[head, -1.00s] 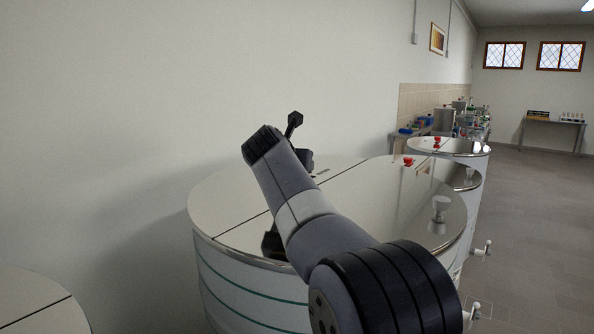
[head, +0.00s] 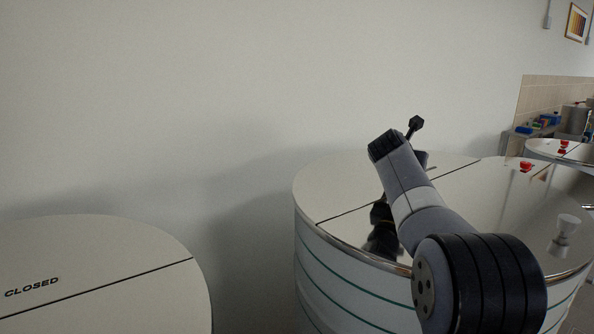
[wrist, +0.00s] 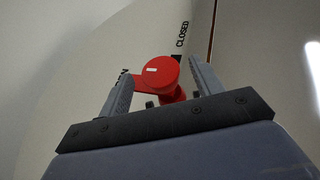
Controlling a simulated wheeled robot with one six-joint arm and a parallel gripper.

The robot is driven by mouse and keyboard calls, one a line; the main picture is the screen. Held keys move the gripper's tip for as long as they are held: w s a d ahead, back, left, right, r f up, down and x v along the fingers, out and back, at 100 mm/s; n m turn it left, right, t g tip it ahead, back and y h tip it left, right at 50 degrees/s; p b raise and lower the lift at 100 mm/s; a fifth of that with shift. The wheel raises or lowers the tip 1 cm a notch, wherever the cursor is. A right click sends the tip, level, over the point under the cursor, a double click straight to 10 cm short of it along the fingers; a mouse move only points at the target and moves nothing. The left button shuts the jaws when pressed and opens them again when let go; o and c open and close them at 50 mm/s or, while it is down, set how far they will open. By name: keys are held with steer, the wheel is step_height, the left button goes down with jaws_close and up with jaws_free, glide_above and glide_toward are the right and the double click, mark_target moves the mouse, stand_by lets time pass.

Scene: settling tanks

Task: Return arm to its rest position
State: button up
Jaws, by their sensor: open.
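My gripper (wrist: 160,69) is open, its two grey fingers spread. Between and beyond the fingers in the wrist view is a red valve handle (wrist: 163,74) with a round cap and a small white mark. I cannot tell whether the fingers touch it. Beside it, the pale lid (wrist: 100,62) carries the word CLOSED and another word partly covered by a finger. In the head view my arm (head: 420,200) reaches over a white round tank (head: 330,215) with a shiny lid. The arm's own links hide the gripper there.
A second round tank lid (head: 90,255), marked CLOSED, stands at the lower left. A bare wall (head: 200,100) runs behind the tanks. Red handles (head: 525,166) and a white knob (head: 565,228) show on lids to the right. A bench with items (head: 545,123) stands farther back.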

steer(key=x, duration=0.2)
steer(key=shift+w+d+p, duration=0.2)
steer(key=shift+w+p, duration=0.05)
steer(key=shift+p, duration=0.05)
steer(key=shift+w+f+b, duration=0.15)
steer(key=shift+f+b, duration=0.1)
steer(key=shift+b, duration=0.1)
steer(key=shift+r, duration=0.1)
steer(key=shift+m+h, duration=0.3)
steer(key=shift+r+p, duration=0.2)
steer(key=shift+p, duration=0.1)
